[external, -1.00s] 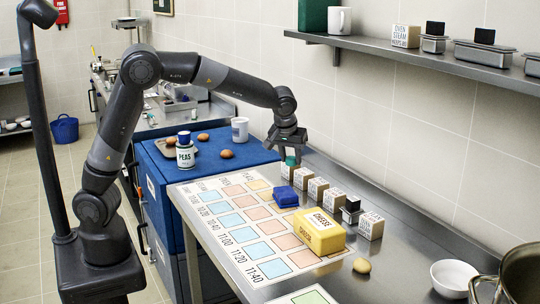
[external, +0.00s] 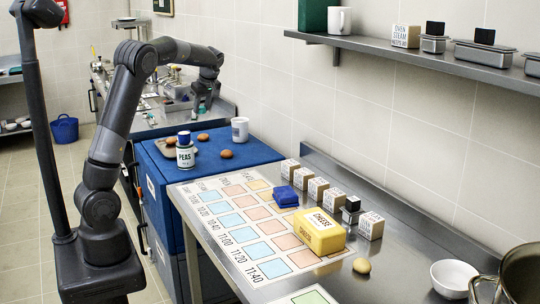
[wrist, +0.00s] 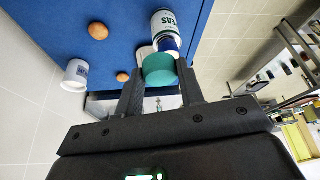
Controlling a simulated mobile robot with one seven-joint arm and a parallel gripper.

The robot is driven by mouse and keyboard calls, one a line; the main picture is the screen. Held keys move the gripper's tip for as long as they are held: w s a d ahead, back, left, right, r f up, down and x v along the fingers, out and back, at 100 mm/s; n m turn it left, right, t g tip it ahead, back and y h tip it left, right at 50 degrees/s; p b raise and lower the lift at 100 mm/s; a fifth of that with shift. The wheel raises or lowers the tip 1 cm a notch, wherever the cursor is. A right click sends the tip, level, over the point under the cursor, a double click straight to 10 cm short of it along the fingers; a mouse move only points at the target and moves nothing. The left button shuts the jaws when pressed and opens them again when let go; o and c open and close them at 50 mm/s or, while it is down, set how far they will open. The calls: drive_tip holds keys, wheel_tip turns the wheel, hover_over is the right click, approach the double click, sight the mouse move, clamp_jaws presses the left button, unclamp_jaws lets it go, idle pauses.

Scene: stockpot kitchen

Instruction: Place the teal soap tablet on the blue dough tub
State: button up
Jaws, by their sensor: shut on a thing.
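My gripper (external: 203,101) hangs over the far metal counter, beyond the blue unit. In the wrist view my gripper (wrist: 160,85) is shut on the teal soap tablet (wrist: 159,68), a round, thick disc held between the two fingertips.
The blue top bears a PEAS can (external: 185,156), a white mug (external: 240,130), a tray and brown eggs (external: 227,154). Its front right part is bare. The near table holds a yellow CHEESE block (external: 319,232), a blue block (external: 286,196) and several labelled cubes.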

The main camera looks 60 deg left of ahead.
hover_over(183, 132)
drive_tip(key=d, duration=0.1)
drive_tip(key=f, duration=0.6)
drive_tip(key=shift+w+d+f, duration=0.2)
drive_tip(key=shift+w+f, duration=0.05)
drive_tip(key=shift+f, duration=0.05)
drive_tip(key=shift+a+f, duration=0.1)
drive_tip(key=shift+f, duration=2)
drive_tip(key=shift+f, duration=0.15)
drive_tip(key=o, duration=1)
drive_tip(key=v, duration=1.2)
drive_tip(key=shift+w, duration=0.1)
